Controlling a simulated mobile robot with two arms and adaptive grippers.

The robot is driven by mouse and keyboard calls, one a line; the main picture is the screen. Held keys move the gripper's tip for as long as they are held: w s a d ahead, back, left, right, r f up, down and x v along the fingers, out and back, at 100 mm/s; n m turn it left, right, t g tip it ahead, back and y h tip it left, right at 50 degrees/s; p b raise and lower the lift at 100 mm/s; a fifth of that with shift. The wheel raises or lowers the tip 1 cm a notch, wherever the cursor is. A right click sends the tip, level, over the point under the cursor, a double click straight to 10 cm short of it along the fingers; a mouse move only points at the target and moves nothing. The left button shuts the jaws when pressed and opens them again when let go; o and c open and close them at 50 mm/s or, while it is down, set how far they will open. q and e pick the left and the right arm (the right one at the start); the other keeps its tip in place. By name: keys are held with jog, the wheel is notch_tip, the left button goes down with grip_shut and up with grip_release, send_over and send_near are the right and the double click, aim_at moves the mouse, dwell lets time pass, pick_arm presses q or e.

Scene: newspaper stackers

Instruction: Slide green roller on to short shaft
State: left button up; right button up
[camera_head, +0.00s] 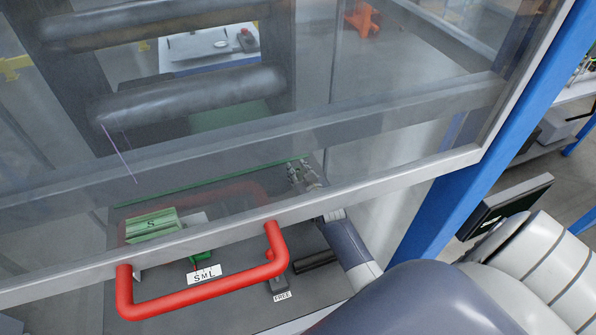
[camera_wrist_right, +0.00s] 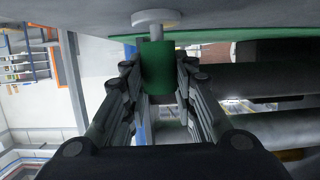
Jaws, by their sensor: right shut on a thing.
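The green roller (camera_wrist_right: 157,68) is upright in the right wrist view, between the two fingers of my right gripper (camera_wrist_right: 160,85), which is shut on it. A short light-grey shaft with a round flange (camera_wrist_right: 156,18) sticks out of a grey surface just beyond the roller's far end. The roller's end lines up closely with it; I cannot tell whether the shaft is inside the roller. In the head view my right gripper (camera_head: 304,175) shows small behind the clear guard, and the roller cannot be made out there. My left gripper is not in view.
A clear guard with a grey frame (camera_head: 300,204) and a red handle (camera_head: 200,301) stands in front of the work area. A green block marked S (camera_head: 152,225) and an S M L label (camera_head: 204,274) are below. A blue post (camera_head: 470,165) stands at right. Dark rollers (camera_wrist_right: 265,80) lie right of the gripper.

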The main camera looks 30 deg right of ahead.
jog(key=shift+f+b, duration=0.5)
jog(key=shift+f, duration=0.15)
jog(key=o, duration=1.1)
jog(key=shift+o, duration=0.2)
jog(key=shift+s, duration=0.15)
